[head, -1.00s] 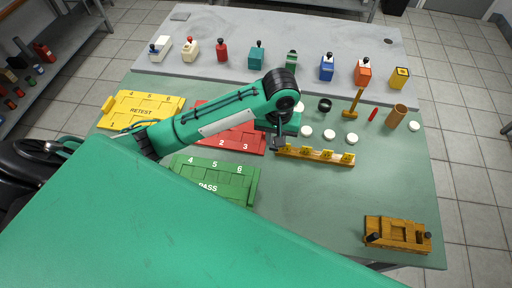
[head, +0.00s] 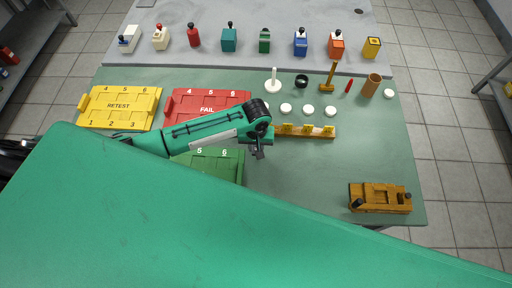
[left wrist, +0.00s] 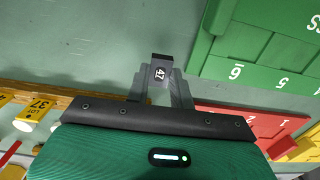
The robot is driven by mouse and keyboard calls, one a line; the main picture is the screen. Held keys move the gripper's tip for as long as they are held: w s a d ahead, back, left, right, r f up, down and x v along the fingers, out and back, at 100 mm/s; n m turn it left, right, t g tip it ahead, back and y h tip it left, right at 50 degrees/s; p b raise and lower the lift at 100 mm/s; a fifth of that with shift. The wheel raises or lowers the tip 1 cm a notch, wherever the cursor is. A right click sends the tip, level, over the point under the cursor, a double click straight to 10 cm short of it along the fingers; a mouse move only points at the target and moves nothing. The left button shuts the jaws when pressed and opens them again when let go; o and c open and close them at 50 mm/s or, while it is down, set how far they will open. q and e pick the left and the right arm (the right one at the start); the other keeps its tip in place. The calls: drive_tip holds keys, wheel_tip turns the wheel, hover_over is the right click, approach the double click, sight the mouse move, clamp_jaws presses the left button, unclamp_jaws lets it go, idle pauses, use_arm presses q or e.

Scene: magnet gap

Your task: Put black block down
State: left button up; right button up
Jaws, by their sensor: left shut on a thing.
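My left gripper (head: 258,153) is over the green table, just right of the green PASS tray (head: 235,172) and in front of the left end of the wooden rack (head: 290,132). In the left wrist view, my left gripper (left wrist: 160,85) is shut on a small black block (left wrist: 160,70) with the white number 47 on it. Bare green table shows around the block; I cannot tell its height above it. The PASS tray also shows in the left wrist view (left wrist: 230,45), beside the block. My right gripper is not in view.
The yellow RETEST tray (head: 118,105) and red FAIL tray (head: 230,97) lie behind my arm. White discs (head: 308,109), a white peg stand (head: 273,87) and a brown cup (head: 371,85) stand beyond the rack. A wooden fixture (head: 380,197) sits front right. The table between is clear.

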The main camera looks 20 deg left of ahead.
use_arm(q)
drive_tip(key=shift+f, duration=1.15)
drive_tip(key=o, duration=0.9)
drive_tip(key=shift+o, duration=0.2)
